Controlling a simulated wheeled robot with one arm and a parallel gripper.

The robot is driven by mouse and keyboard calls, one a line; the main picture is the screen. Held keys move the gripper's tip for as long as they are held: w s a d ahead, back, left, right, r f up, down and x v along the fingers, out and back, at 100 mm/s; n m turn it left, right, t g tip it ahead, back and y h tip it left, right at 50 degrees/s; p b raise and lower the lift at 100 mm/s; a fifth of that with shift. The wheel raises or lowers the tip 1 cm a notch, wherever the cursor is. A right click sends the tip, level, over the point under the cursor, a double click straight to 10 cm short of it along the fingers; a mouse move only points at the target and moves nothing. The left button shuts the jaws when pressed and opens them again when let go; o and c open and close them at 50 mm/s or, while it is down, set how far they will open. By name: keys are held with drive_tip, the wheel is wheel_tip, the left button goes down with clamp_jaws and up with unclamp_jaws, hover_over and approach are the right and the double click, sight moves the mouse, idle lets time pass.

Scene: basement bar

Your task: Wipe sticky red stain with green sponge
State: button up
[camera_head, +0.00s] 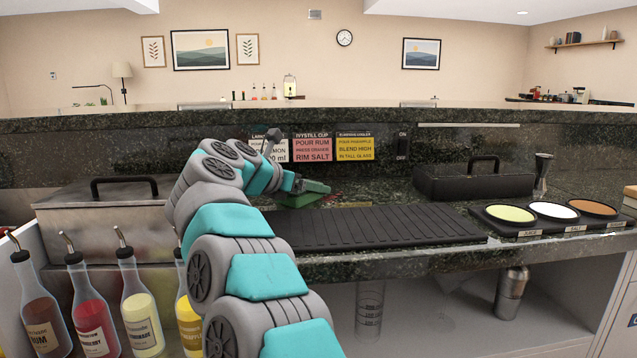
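The green sponge (312,188) lies at the back of the dark granite counter, just behind the black ribbed mat. My arm reaches in from the bottom, and my gripper (293,183) is at the sponge's left end, seeming to touch or overlap it. The fingers are small and partly hidden by my arm, so I cannot tell whether they are closed on the sponge. A faint reddish patch (334,197) shows on the counter just right of the sponge. The rest of the stain, if any, is hidden behind the sponge and arm.
The black ribbed mat (400,226) fills the counter's front middle. A lidded black box (472,182) and a tray of rimming dishes (560,225) are at right. A steel lidded bin (100,215) and several pour-spout bottles (90,312) stand at left. Recipe signs (312,148) line the back.

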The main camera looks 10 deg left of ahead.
sight(324, 195)
drive_tip(key=shift+s+a+f, duration=0.1)
drive_tip(key=shift+a, duration=0.35)
drive_tip(key=shift+w+d+b, duration=0.15)
drive_tip(key=shift+d+b, duration=0.15)
drive_tip(key=shift+d, duration=0.3)
drive_tip(key=shift+w+d+b, duration=0.15)
drive_tip(key=shift+d+b, duration=0.15)
drive_tip(key=shift+d, duration=0.25)
drive_tip(key=shift+w+d+r+b, duration=0.15)
drive_tip(key=shift+d, duration=0.35)
drive_tip(key=shift+w+d+r+b, duration=0.15)
drive_tip(key=shift+d, duration=0.35)
drive_tip(key=shift+w+d+f+b, duration=0.1)
drive_tip(key=shift+w+d+b, duration=0.3)
drive_tip(key=shift+d, duration=0.85)
drive_tip(key=shift+w+d+f+b, duration=0.15)
drive_tip(key=shift+w+d+b, duration=0.25)
drive_tip(key=shift+d, duration=0.9)
drive_tip(key=shift+w+d+f+b, duration=0.1)
drive_tip(key=shift+w+d+b, duration=0.3)
drive_tip(key=shift+d, duration=0.85)
drive_tip(key=shift+s, duration=0.15)
